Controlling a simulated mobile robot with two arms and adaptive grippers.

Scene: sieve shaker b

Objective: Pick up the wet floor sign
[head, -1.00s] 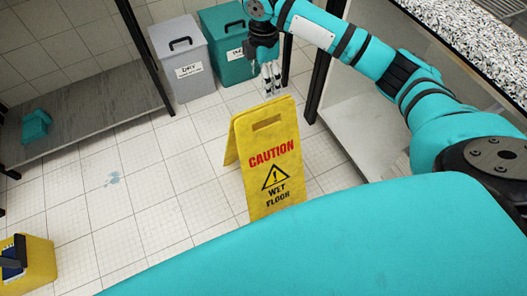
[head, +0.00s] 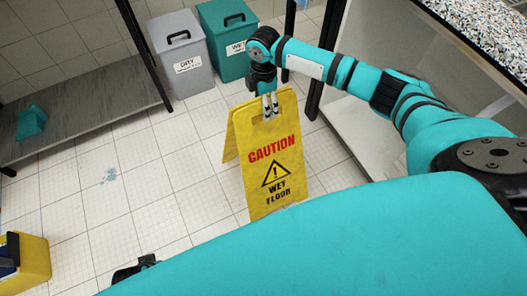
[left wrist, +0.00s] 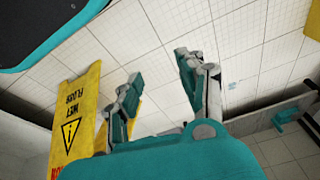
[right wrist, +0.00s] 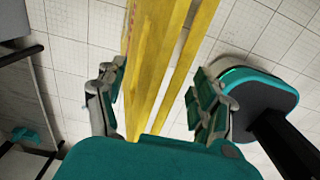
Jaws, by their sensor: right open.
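The yellow wet floor sign (head: 270,183) stands upright as an A-frame on the tiled floor, with a slot near its top. My right gripper (head: 270,104) is at the sign's top edge by the slot. In the right wrist view its open fingers (right wrist: 155,85) are on either side of the sign's yellow panels (right wrist: 160,60), with gaps visible. My left gripper (left wrist: 158,85) is open and empty in the left wrist view, with the sign (left wrist: 75,110) to the left of its fingers.
A grey bin (head: 185,70) and a teal bin (head: 226,55) stand behind the sign. A grey shelf (head: 85,100) is at the left, with a teal object (head: 31,122) on it. A yellow bucket (head: 36,262) is at lower left. A cabinet stands right. Floor left of the sign is clear.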

